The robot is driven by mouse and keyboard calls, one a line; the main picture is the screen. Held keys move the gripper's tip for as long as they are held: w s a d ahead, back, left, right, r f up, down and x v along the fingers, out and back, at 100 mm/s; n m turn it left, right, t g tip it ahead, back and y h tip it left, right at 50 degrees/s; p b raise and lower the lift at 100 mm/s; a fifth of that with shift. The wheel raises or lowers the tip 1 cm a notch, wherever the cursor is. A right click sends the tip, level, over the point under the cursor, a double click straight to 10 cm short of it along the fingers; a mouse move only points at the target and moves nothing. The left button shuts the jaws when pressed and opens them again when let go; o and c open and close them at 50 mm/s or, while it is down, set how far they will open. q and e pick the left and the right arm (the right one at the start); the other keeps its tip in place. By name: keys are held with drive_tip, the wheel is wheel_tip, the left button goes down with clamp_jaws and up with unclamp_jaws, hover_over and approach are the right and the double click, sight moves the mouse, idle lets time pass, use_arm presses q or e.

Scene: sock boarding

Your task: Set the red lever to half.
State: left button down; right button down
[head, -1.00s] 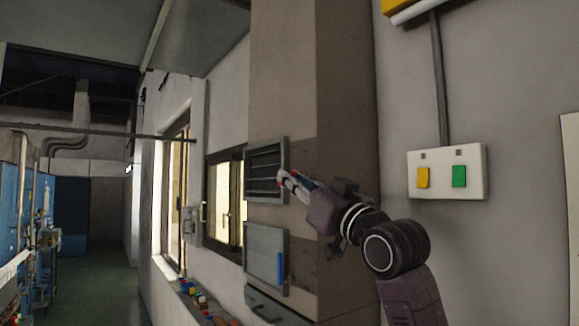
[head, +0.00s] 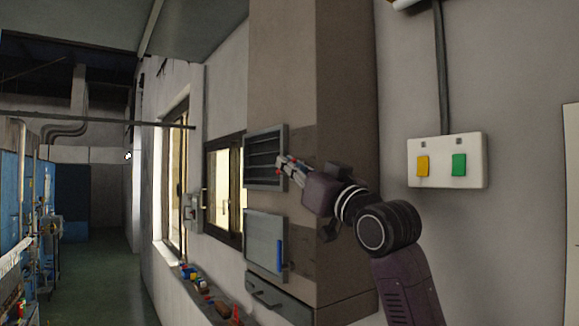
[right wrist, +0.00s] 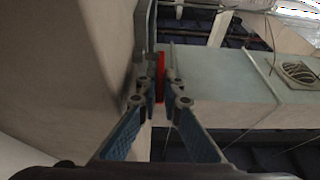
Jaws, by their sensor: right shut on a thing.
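My right gripper (head: 286,164) reaches to the right edge of the louvered grey panel (head: 262,170) on the brown column. In the right wrist view its two fingers (right wrist: 162,66) are closed on the red lever (right wrist: 160,84), a thin red strip between the tips. In the head view the lever is mostly hidden by the fingers, and its exact setting cannot be read. My left gripper is not in view.
Below the louvered panel is a grey door (head: 262,240) with a blue handle (head: 280,257). A white box (head: 446,161) with yellow and green switches is on the right wall. Small coloured things lie on a ledge (head: 185,267) at lower left. The corridor is open at left.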

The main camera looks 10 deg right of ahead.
drive_tip(key=shift+w+r+g+h, duration=0.1)
drive_tip(key=shift+r+g+h, duration=0.45)
drive_tip(key=shift+g, duration=0.45)
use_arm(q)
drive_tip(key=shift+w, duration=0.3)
use_arm(e)
drive_tip(key=shift+w+a+r+g+h, duration=0.1)
drive_tip(key=shift+w+r+g+h, duration=0.1)
drive_tip(key=shift+g, duration=0.45)
drive_tip(key=shift+w+a+r+g+h, duration=0.15)
drive_tip(key=shift+g+h, duration=0.1)
drive_tip(key=shift+g, duration=0.45)
drive_tip(key=shift+w+d+r+g+h, duration=0.1)
drive_tip(key=shift+r+g+h, duration=0.1)
drive_tip(key=shift+g, duration=0.45)
drive_tip(key=shift+a, duration=0.1)
drive_tip(key=c, duration=2.4)
unclamp_jaws()
drive_tip(key=shift+w+f, duration=0.1)
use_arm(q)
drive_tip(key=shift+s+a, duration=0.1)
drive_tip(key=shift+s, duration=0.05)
use_arm(e)
drive_tip(key=v, duration=1.2)
